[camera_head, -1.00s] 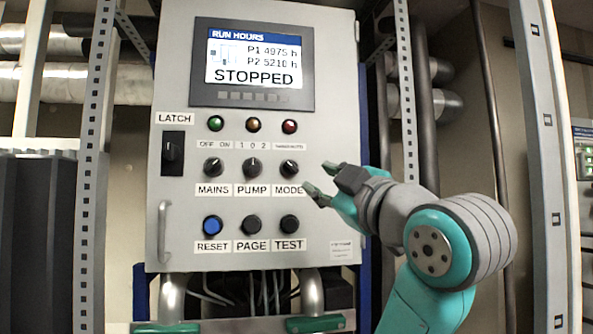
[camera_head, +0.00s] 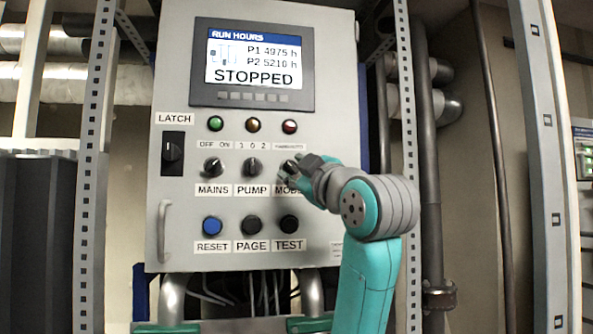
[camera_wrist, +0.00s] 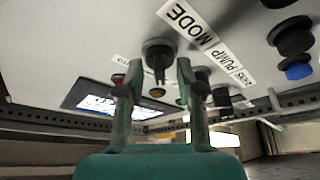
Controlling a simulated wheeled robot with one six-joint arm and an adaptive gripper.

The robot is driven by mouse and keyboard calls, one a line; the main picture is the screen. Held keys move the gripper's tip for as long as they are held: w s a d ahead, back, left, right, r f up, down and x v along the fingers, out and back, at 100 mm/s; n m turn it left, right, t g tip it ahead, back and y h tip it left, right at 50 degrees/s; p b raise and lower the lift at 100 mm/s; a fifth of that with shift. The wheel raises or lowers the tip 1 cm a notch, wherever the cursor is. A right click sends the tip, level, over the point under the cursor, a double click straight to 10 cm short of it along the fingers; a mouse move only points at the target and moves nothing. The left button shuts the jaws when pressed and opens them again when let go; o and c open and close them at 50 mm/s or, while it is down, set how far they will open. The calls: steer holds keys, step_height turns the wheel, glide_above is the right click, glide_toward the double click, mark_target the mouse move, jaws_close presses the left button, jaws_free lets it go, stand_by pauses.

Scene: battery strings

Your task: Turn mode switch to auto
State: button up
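The mode switch is a black rotary knob on the grey control panel (camera_head: 180,90), at the right end of a row of knobs. In the head view my gripper (camera_head: 289,172) covers most of it and part of its MODE label (camera_head: 285,190). In the wrist view the mode switch (camera_wrist: 158,52) shows between the two fingertips of my gripper (camera_wrist: 158,68), its grip bar pointing down in the picture. The fingers are spread, one on each side of the knob, with gaps visible. I cannot tell whether the tips reach around it.
The pump knob (camera_head: 252,167) and mains knob (camera_head: 213,167) sit to the left. The test button (camera_head: 289,224) is just below, with an indicator lamp (camera_head: 289,126) above. The screen (camera_head: 253,60) reads STOPPED. A perforated upright (camera_head: 408,90) stands right of the panel.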

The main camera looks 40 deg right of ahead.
jaws_close()
